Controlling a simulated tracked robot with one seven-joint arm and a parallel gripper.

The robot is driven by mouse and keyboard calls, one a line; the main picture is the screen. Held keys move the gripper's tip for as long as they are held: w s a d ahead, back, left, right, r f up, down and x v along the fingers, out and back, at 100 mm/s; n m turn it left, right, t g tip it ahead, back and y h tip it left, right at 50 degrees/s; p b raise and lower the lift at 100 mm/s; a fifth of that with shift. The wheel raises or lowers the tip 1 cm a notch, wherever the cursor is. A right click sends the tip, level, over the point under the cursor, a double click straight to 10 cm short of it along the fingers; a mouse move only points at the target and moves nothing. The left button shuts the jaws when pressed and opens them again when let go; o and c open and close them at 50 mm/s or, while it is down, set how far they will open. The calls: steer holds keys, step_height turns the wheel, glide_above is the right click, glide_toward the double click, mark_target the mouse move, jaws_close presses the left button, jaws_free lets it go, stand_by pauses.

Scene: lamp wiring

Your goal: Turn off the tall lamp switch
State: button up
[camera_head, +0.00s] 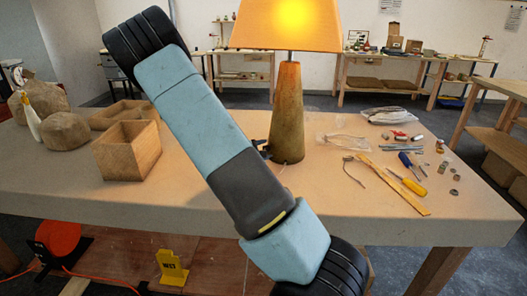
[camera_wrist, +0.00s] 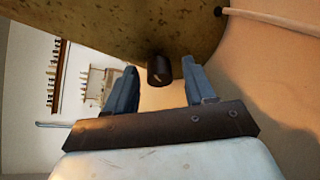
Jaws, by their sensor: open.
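The tall lamp stands on the workbench in the head view, with a glowing orange shade (camera_head: 285,25) and a tapered brownish base (camera_head: 288,115). Its light is on. In the wrist view the mottled lamp base (camera_wrist: 100,25) fills the top. A short black switch knob (camera_wrist: 160,71) sticks out of it. My gripper (camera_wrist: 160,64) is open, with one blue-grey finger on each side of the knob. I see gaps between the knob and both fingers. In the head view my gripper (camera_head: 262,150) is small beside the lamp's lower left, mostly hidden by my arm.
A pale cord (camera_wrist: 265,17) leaves the lamp base. On the workbench (camera_head: 330,215), right of the lamp, lie a yellow screwdriver (camera_head: 409,181), a wooden strip (camera_head: 395,184) and several small parts. An open wooden box (camera_head: 128,152) stands left of my arm.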

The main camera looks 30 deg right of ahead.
jaws_close()
stand_by(0.3)
steer(key=n+g, duration=0.2)
steer(key=n, duration=0.1)
steer(key=shift+w+y, duration=0.1)
steer(key=shift+y, duration=0.3)
steer(key=n+g, duration=0.2)
steer(key=n, duration=0.1)
steer(key=shift+w+r, duration=0.1)
steer(key=n+g, duration=0.2)
steer(key=n, duration=0.1)
steer(key=shift+w, duration=0.15)
steer(key=n+g, duration=0.2)
steer(key=n, duration=0.1)
steer(key=shift+w+n+h, duration=0.15)
steer(key=shift+n+h, duration=0.15)
steer(key=shift+h, duration=0.1)
steer(key=shift+g, duration=0.3)
